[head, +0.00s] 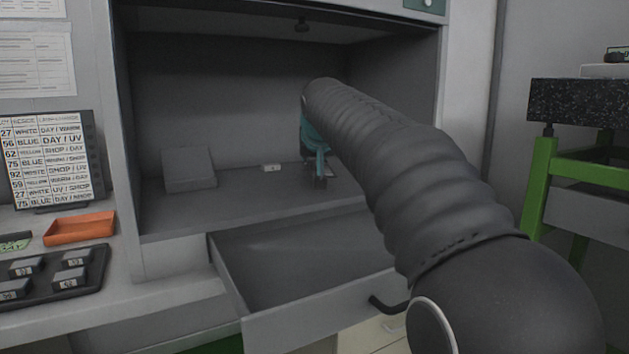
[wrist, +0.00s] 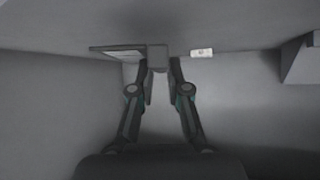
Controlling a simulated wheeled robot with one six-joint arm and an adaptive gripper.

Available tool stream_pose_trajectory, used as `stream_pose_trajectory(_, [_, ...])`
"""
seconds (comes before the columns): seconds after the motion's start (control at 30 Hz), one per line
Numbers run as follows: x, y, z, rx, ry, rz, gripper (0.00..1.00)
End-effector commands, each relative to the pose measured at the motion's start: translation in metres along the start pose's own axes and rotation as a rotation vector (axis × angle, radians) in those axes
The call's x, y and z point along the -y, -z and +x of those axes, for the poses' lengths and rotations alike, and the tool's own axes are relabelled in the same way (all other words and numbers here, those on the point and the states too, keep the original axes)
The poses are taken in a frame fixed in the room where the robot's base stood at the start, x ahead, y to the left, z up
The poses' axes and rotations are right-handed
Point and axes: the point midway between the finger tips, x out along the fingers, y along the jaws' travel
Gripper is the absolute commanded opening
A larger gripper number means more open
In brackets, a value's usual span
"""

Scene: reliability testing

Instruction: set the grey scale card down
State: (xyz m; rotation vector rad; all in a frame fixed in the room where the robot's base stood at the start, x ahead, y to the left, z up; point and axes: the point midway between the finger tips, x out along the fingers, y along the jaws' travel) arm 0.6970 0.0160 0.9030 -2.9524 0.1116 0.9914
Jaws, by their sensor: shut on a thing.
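My gripper (head: 319,182) is inside the grey booth, low over its floor, with teal parts showing. In the wrist view, my gripper (wrist: 158,65) has its fingers closed on a small grey block. A flat dark-edged panel with a pale face, the grey scale card (wrist: 118,52), extends to the left of that block. In the head view only a small pale part of the card (head: 331,172) shows beside the fingers; the rest is hidden. I cannot tell whether the card touches the booth floor.
A small white block (head: 271,168) lies on the booth floor (head: 240,205) left of my gripper. A grey slanted block (head: 188,168) stands further left. An open, empty-looking drawer (head: 300,262) juts out below. An orange tray (head: 80,228) sits outside, left.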

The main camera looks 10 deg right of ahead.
Motion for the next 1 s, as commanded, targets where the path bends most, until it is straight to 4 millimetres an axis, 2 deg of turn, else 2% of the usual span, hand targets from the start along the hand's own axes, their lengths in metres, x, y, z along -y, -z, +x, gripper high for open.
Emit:
stream_pose_trajectory(0.27, [-0.001,-0.029,0.021,0.001,-0.001,0.001,0.0])
stream_pose_trajectory(0.67, [-0.001,-0.033,0.025,0.0,-0.001,0.001,0.0])
stream_pose_trajectory(0.7, [-0.001,-0.032,0.024,0.0,-0.001,0.001,0.26])
stream_pose_trajectory(0.77, [-0.001,-0.032,0.024,0.0,-0.001,0.001,0.41])
stream_pose_trajectory(1.0, [-0.001,-0.032,0.024,0.0,-0.001,0.001,0.41])
